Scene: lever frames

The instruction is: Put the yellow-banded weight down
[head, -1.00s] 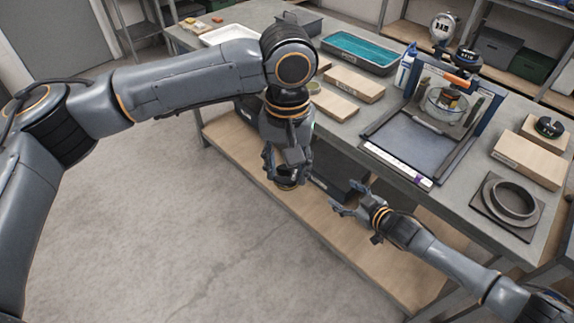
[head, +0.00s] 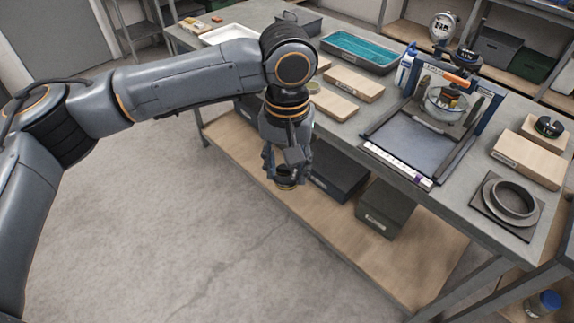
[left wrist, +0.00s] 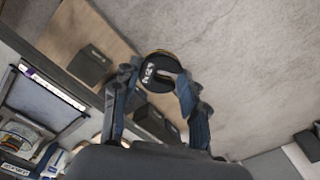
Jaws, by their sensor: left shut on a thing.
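The yellow-banded weight (head: 286,184) is a dark disc with a thin yellow edge at its bottom. It hangs in my left gripper (head: 287,171), beyond the bench's front edge and above the level of the lower shelf. In the left wrist view, the dark slotted top of the weight (left wrist: 150,78) shows with white markings between the two fingers of my left gripper (left wrist: 157,88), which are shut on it. Part of its yellow edge shows there. My right gripper is out of view.
The bench (head: 402,210) carries a lever frame (head: 415,140), pale wooden blocks (head: 530,161), a teal-lined tray (head: 360,50) and a dark ring on a square plate (head: 510,200). Dark bins (head: 385,208) stand on the lower wooden shelf (head: 330,215). The floor at left is clear.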

